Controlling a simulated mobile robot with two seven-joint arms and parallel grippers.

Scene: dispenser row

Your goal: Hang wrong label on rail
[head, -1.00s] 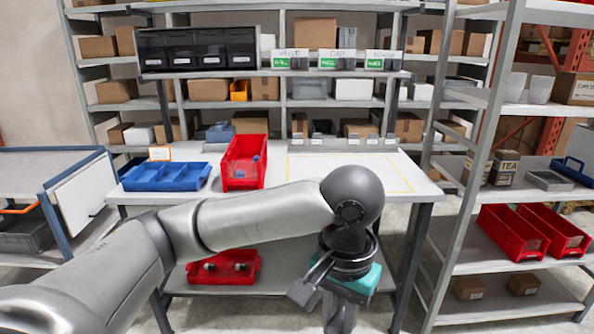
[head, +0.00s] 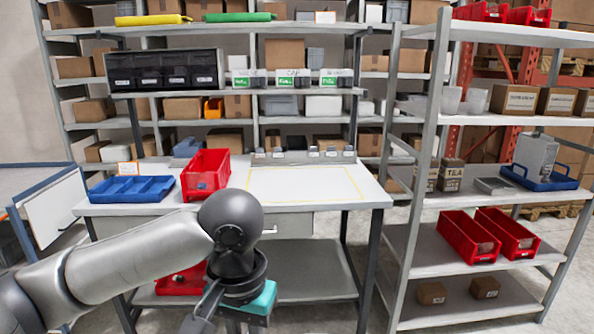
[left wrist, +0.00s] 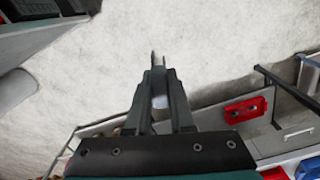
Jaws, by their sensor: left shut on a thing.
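Three cards marked in green and white, a left card (head: 246,78), a middle card (head: 288,78) and a right card (head: 335,78), stand on the upper ledge behind the worktable in the head view. A grey strip with small pale tags (head: 303,156) runs along the table's back edge. My left gripper hangs low in front of the table, its fingertips cut off by the head view. In the left wrist view my left gripper (left wrist: 156,62) is shut on a small thin thing, mostly hidden between the fingers, so I cannot tell its marking. My right gripper is not in view.
The worktable (head: 372,190) holds a blue tray (head: 130,188) and a red bin (head: 205,174). Black drawers (head: 163,70) stand left of the cards. A shelf rack (head: 420,180) with red bins (head: 470,236) stands at right. The yellow-outlined tabletop area is clear.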

